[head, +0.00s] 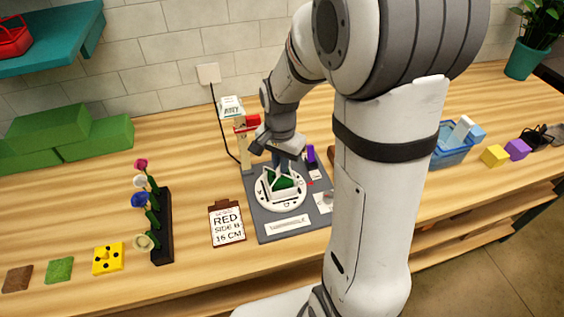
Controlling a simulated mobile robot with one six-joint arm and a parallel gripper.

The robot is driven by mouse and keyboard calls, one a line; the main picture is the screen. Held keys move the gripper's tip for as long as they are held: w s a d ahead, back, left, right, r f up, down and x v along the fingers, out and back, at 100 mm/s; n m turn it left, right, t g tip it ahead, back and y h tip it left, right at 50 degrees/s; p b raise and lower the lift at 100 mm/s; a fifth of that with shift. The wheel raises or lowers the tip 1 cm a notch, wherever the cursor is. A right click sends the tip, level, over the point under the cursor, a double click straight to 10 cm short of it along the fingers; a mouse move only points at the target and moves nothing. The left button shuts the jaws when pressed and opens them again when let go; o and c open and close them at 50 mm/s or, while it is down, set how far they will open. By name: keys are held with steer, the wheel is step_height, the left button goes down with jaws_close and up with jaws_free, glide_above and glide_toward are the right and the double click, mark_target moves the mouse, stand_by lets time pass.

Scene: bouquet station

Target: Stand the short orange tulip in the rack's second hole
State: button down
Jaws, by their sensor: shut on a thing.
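The black rack (162,240) stands on the wooden table at the left. It holds flowers with green stems: a magenta one (141,164), a white one (139,181), a blue one (139,200) and a pale cream one (143,242). I cannot make out an orange tulip. My gripper (280,168) points down over a white round fixture (268,198) with a green part (284,182) at its middle. The jaws are small and partly hidden here. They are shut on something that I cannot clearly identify.
The fixture sits on a grey mat (265,233). Green blocks (48,130) stand behind. My arm hides the table's middle right.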

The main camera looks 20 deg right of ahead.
steer(key=c, duration=1)
jaws_free()
steer(key=shift+r, duration=0.1)
steer(key=shift+r+p, duration=1.6)
steer(key=shift+r, duration=0.55)
steer(key=shift+c, duration=0.4)
jaws_close()
